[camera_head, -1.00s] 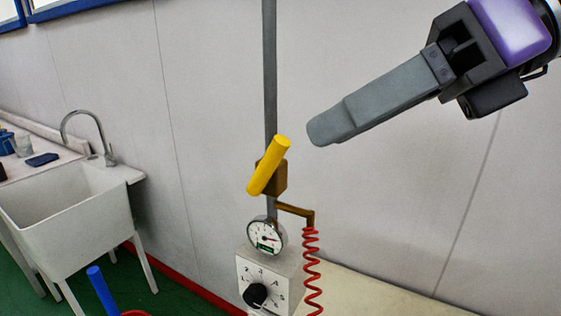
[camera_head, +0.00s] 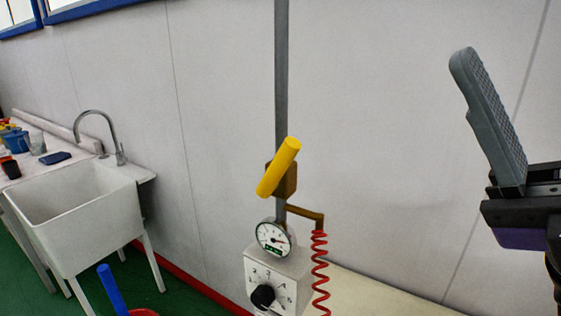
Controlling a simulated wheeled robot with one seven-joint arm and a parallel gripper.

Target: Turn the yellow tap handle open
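The yellow tap handle (camera_head: 279,167) is a short thick cylinder on a brown valve body (camera_head: 287,181) fixed to a grey vertical pipe (camera_head: 281,75). The handle is tilted, its upper end leaning right. My gripper (camera_head: 490,110) is at the right edge, well to the right of the handle and not touching it. One grey finger shows, pointing up and slightly left. Its ribbed inner pad is bare, with clear space beside it, so the gripper looks open and empty. The other finger is out of view.
Below the valve are a round pressure gauge (camera_head: 273,238), a white box with a black dial (camera_head: 262,297), and a coiled red hose (camera_head: 320,270) on a brown elbow. A white sink (camera_head: 82,217) stands left. A blue handle (camera_head: 111,290) rises at the bottom. The wall between gripper and valve is clear.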

